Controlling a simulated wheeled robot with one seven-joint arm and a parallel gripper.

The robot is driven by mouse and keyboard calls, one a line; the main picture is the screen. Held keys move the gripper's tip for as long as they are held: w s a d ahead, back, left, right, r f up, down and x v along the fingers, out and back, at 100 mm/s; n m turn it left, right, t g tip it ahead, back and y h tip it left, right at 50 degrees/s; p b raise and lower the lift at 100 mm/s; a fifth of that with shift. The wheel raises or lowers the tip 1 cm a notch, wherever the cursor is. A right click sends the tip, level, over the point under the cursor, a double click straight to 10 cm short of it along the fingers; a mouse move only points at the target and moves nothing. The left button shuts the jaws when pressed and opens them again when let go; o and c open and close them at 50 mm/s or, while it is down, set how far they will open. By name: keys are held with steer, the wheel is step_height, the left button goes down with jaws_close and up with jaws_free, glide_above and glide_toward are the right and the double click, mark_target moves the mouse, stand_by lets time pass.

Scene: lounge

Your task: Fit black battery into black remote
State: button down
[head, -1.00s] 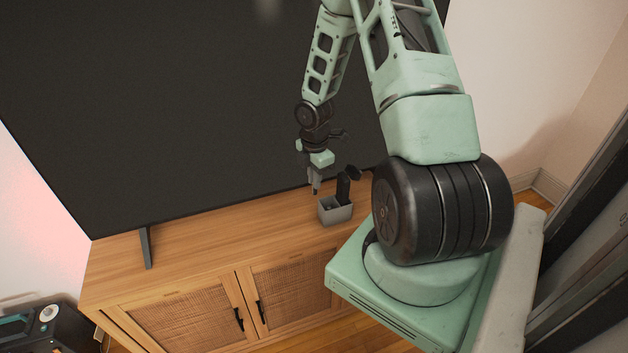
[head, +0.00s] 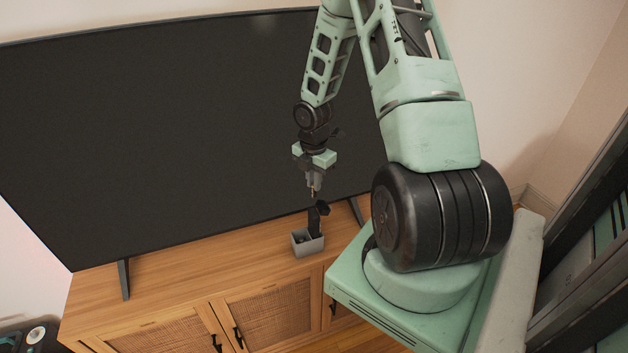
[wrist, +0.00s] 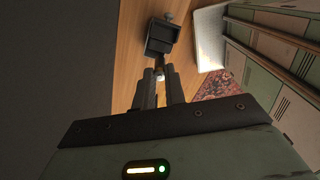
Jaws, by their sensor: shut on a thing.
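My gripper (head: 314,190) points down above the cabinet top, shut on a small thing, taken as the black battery. In the wrist view only a small pale tip (wrist: 160,76) shows between the fingers; the rest is hidden. The black remote (head: 315,220) appears as a dark upright shape in a small grey open box, its top jutting to the right. My fingertips are just above this dark shape, with a small gap. In the wrist view the box and dark shape lie just beyond the fingertips. The battery slot cannot be made out.
The grey box (head: 309,249) stands on the wooden cabinet (head: 205,270). A large black TV screen (head: 180,130) rises close behind, on thin legs (head: 125,279). The cabinet top left of the box is clear. A patterned rug (wrist: 217,84) shows on the floor.

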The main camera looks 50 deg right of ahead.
mark_target(314, 197)
steer(key=shift+f+b, duration=2.55)
steer(key=shift+f, duration=0.1)
steer(key=shift+r, duration=0.1)
steer(key=shift+f+p, duration=0.2)
steer(key=shift+p, duration=0.2)
steer(key=shift+f+b, duration=1.15)
steer(key=shift+f, duration=0.65)
steer(key=c, duration=1.4)
jaws_free()
steer(key=shift+r, duration=0.1)
steer(key=shift+r+p, duration=3)
